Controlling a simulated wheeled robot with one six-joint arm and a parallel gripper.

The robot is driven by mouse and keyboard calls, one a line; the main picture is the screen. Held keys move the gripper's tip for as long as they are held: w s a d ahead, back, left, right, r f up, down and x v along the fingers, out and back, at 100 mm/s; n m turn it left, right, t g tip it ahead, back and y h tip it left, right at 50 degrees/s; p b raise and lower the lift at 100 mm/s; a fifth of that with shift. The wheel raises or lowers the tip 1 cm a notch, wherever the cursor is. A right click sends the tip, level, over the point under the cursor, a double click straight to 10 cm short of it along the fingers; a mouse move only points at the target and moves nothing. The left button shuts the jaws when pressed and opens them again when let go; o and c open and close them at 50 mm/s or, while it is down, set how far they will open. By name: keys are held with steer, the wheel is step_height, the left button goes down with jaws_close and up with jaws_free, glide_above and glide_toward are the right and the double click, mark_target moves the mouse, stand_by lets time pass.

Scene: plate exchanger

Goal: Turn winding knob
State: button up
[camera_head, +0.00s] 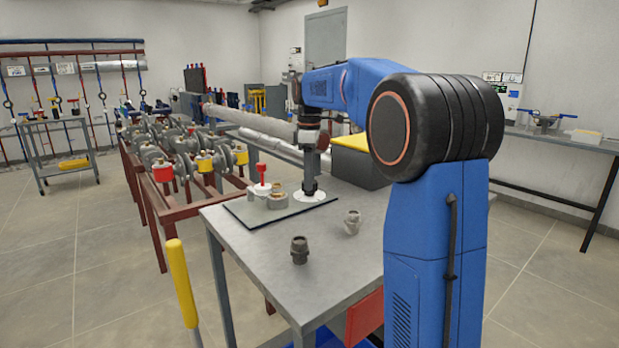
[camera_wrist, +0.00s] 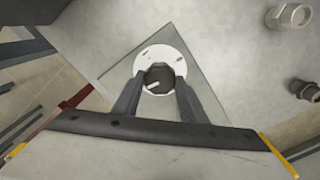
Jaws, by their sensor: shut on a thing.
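The winding knob (camera_wrist: 158,75) is a dark round piece with a pale mark, in the middle of a white disc (camera_wrist: 146,58). The disc lies on a grey plate on the workbench; in the head view the white disc (camera_head: 316,198) shows under my arm's end. My gripper (camera_wrist: 159,84) points down over the disc, and its two fingers are shut on the knob, one on each side. In the head view my gripper (camera_head: 310,186) hides the knob.
On the grey workbench (camera_head: 330,268) stand a dark fitting (camera_head: 299,250) and a light metal fitting (camera_head: 352,222). A red-handled valve (camera_head: 262,178) and a small round part (camera_head: 277,201) stand left of the disc. Pipework with valves (camera_head: 190,150) is behind to the left. The bench front is mostly clear.

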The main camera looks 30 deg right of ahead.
steer(key=shift+n, duration=0.9)
steer(key=o, duration=1.1)
steer(key=shift+c, duration=0.2)
steer(key=shift+r, duration=0.1)
step_height(320, 180, up, 17)
steer(key=shift+r, duration=0.15)
